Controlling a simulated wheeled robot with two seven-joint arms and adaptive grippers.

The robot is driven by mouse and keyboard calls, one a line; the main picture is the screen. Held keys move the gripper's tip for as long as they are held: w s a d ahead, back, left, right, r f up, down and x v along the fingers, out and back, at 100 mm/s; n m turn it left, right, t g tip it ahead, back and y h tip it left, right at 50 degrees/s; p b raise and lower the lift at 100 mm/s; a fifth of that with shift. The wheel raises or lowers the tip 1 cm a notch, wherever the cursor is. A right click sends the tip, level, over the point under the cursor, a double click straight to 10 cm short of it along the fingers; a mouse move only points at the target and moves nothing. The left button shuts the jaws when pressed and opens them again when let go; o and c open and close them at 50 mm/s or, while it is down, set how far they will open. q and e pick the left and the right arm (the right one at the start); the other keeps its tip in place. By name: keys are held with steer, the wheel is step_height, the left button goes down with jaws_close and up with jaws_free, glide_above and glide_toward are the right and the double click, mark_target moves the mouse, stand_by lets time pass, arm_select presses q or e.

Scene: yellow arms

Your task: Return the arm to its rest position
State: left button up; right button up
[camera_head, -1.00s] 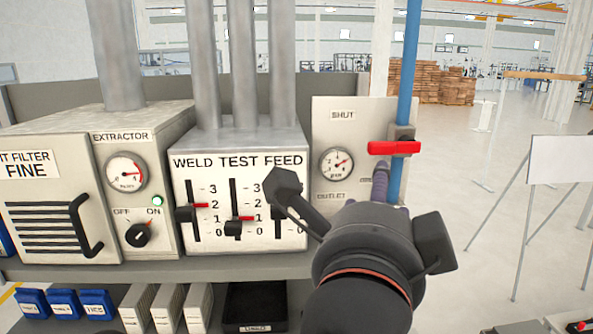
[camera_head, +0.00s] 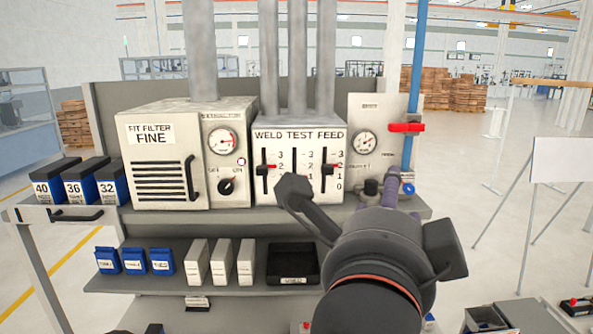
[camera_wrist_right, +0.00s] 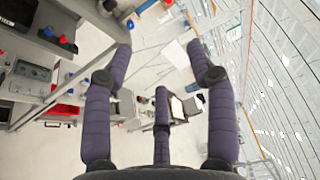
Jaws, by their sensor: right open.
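My right gripper (camera_head: 385,205) reaches up from the bottom of the head view, in front of the right part of the bench. In the right wrist view (camera_wrist_right: 160,70) its purple fingers are spread apart with nothing between them. In the head view most of the fingers are hidden behind the dark gripper body. The gripper body covers part of the weld test feed panel (camera_head: 300,138) and its lower edge. I cannot tell from the head view how far the gripper is from the panel. My left gripper is not clearly in view.
The bench shelf (camera_head: 230,218) carries the fit filter box (camera_head: 165,130) and a gauge panel (camera_head: 375,110) with a red valve handle (camera_head: 407,128). A black tray (camera_head: 292,262) and blue bins (camera_head: 135,260) sit below. Open floor (camera_head: 480,160) lies to the right.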

steer(key=w+a+f+n+t+y+b, duration=0.1)
steer(key=w+a+f+n+b, duration=0.2)
steer(key=w+f, duration=0.5)
steer(key=w+a+f+n+y+b, duration=0.1)
steer(key=w+a+f+n+b, duration=0.4)
steer(key=f, duration=0.6)
steer(key=w+a+f+n+t+y+b, duration=0.1)
steer(key=w+f+n+b, duration=0.1)
steer(key=w+f, duration=0.6)
steer(key=w+d+f+n+g+y+b, duration=0.1)
steer(key=w+f+n+g+y+b, duration=0.15)
steer(key=f, duration=1.35)
steer(key=w+f+n+g+y+b, duration=0.1)
steer(key=w+f+n+b, duration=0.25)
steer(key=f, duration=1.25)
steer(key=s+d+f+n+g+y+b, duration=0.1)
steer(key=s+d+f+g+b, duration=0.15)
steer(key=f, duration=0.85)
steer(key=s+d+f+n+g+b, duration=0.1)
steer(key=s+f+g+b, duration=0.15)
steer(key=f, duration=0.75)
steer(key=s+d+f+n+g+y+b, duration=0.1)
steer(key=s+d+f+g+b, duration=0.15)
steer(key=f, duration=0.85)
steer(key=s+d+f+g+y+b, duration=0.1)
steer(key=s+f+g+b, duration=0.5)
steer(key=s+f, duration=1.7)
steer(key=shift+s+d+n+g+y+b, duration=0.35)
steer(key=shift+s+n+g+y, duration=0.1)
steer(key=shift+s+g, duration=0.25)
